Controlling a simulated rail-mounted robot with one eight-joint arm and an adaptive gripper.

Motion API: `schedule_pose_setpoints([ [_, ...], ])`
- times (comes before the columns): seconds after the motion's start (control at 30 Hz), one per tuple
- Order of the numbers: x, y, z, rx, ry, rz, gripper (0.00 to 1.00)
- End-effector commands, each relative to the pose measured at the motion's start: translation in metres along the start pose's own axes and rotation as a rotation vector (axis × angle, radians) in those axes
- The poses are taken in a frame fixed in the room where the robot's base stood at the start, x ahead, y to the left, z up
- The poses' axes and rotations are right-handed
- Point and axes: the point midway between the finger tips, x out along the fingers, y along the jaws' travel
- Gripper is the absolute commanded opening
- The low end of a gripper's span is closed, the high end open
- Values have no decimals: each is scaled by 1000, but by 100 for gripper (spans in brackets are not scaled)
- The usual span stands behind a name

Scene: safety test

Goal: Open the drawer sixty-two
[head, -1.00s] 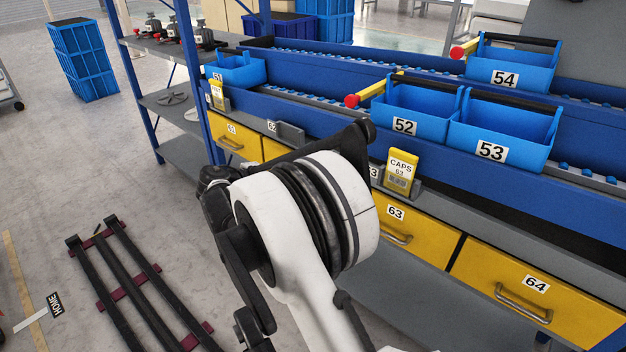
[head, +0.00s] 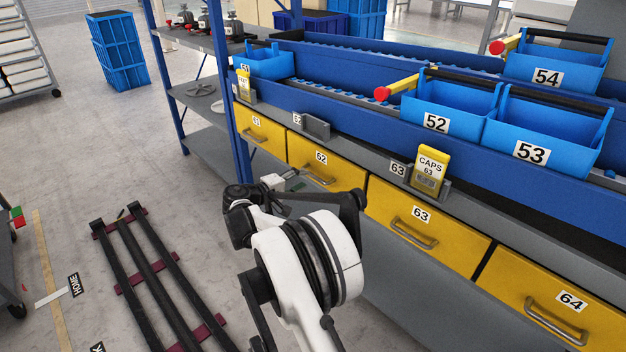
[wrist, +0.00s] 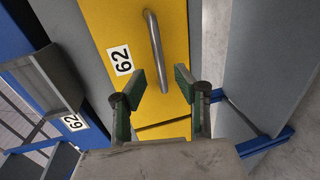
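The yellow drawer 62 (head: 347,174) sits in the row under the blue conveyor, shut and flush with its neighbours. Its grey bar handle (head: 319,178) shows in the head view, just beyond my wrist. In the wrist view, the drawer front (wrist: 111,27) fills the upper middle, with its 62 label left of the handle (wrist: 155,52). My gripper (wrist: 161,86) is open and empty, its two green-padded fingers apart. The handle's near end lies roughly between and ahead of the fingertips; no contact shows. In the head view my arm hides the fingertips.
Drawer 61 (head: 262,133) is to the left; drawers 63 (head: 440,250) and 64 (head: 520,320) are to the right, all shut. A grey holder (head: 316,127) sits on the ledge above drawer 62. A yellow CAPS card (head: 431,170) stands farther right. The floor at left holds a dark rail rack (head: 150,270).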

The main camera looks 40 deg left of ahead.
Motion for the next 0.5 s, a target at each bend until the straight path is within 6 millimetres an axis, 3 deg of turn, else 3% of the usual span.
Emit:
schedule_pose_setpoints([
  [0.2, 36, -2, 0, 0, -1, 0, 30],
  [0.5, 55, 0, 0, 0, 0, 0, 30],
])
